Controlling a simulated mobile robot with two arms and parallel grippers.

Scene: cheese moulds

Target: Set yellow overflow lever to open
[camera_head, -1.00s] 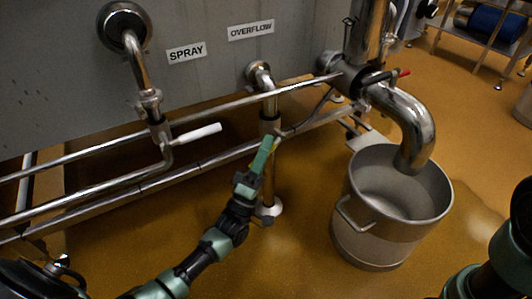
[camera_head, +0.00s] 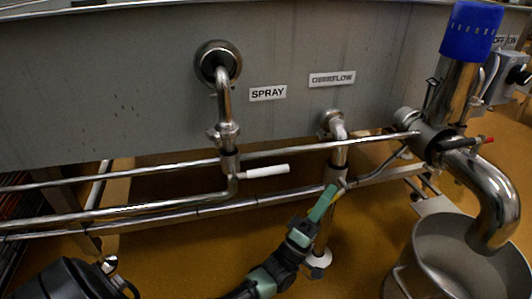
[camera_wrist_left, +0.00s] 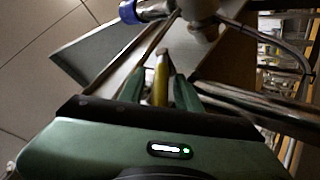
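The yellow overflow lever (camera_wrist_left: 160,82) shows in the left wrist view, pointing toward my left gripper (camera_wrist_left: 159,76). It lies between the two green fingers, with a narrow gap visible on each side, so the gripper looks open around it. In the head view my left gripper (camera_head: 331,192) reaches up from below to the overflow pipe (camera_head: 338,157), under the OVERFLOW label (camera_head: 332,79). There the fingers mostly hide the lever. My right gripper is not in view.
The white spray lever (camera_head: 267,170) sticks out to the right under the SPRAY label (camera_head: 268,93). Horizontal steel pipes (camera_head: 130,211) run along the grey tank (camera_head: 120,110). A steel bucket (camera_head: 425,262) stands at the lower right under a wide bent outlet (camera_head: 490,195).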

